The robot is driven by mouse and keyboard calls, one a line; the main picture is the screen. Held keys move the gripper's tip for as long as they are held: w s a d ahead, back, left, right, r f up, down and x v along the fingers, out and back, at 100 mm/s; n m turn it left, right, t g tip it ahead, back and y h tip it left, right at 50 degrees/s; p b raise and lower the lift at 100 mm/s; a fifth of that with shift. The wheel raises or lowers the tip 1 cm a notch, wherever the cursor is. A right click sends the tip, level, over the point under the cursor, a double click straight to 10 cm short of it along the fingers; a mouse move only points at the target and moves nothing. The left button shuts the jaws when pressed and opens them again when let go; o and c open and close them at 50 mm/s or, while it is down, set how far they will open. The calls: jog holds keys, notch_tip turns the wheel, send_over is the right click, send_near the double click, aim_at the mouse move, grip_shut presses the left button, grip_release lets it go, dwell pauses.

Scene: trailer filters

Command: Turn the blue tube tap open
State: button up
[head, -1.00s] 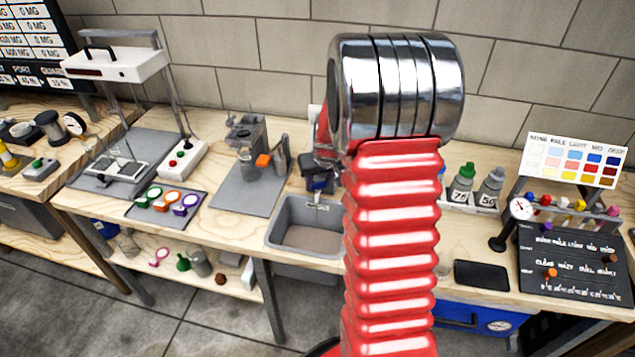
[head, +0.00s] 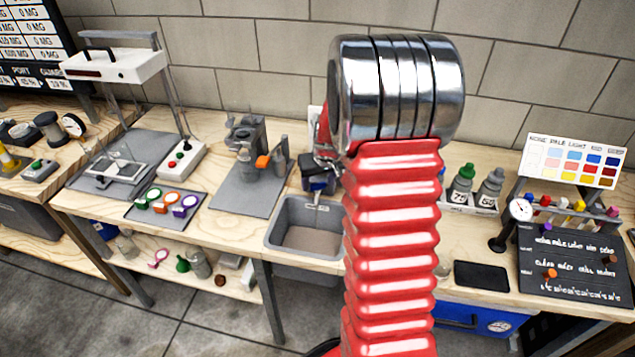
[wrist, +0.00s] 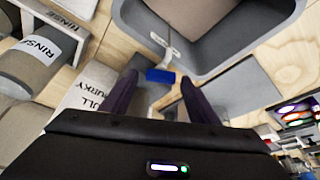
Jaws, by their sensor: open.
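The blue tube tap (wrist: 160,76) is a small blue piece on a pale fitting at the edge of the grey sink. In the wrist view it lies between the two dark fingertips of my gripper (wrist: 157,80), which are spread with a gap on each side of it. Contact does not show. Whether the tap is below the fingertips or level with them is hard to tell. In the head view my gripper (head: 318,178) is small and dark behind the sink, partly hidden by my red arm.
The grey sink (head: 278,238) is open in front of the tap. A grey plate with a stand (head: 235,195) lies left of the sink in the head view.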

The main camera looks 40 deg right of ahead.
jog(key=shift+s, duration=0.1)
jog(key=v, duration=1.3)
jog(key=shift+r, duration=0.35)
jog(key=shift+c, duration=0.2)
jog(key=shift+a+r, duration=0.15)
jog(key=shift+a, duration=0.2)
jog(key=c, duration=0.3)
jog(key=shift+n+t, duration=0.3)
jog(key=shift+n, duration=0.5)
jog(key=s+a+r, duration=0.2)
jog(key=a, duration=0.2)
jog(key=s+a+r, duration=0.1)
jog(key=a+r, duration=0.1)
jog(key=a, duration=0.2)
jog(key=s+a+r, duration=0.1)
jog(key=s+a, duration=0.1)
jog(key=a, duration=0.3)
jog(key=shift+s+r, duration=0.3)
jog(key=shift+r, duration=0.1)
jog(key=c, duration=0.7)
jog(key=shift+o, duration=0.2)
jog(key=s+a+r+n+y, duration=0.1)
jog(key=s+a+n, duration=0.1)
jog(key=s+a, duration=1)
jog(key=shift+s+t, duration=0.3)
jog(key=shift+s, duration=0.6)
jog(key=shift+a, duration=0.1)
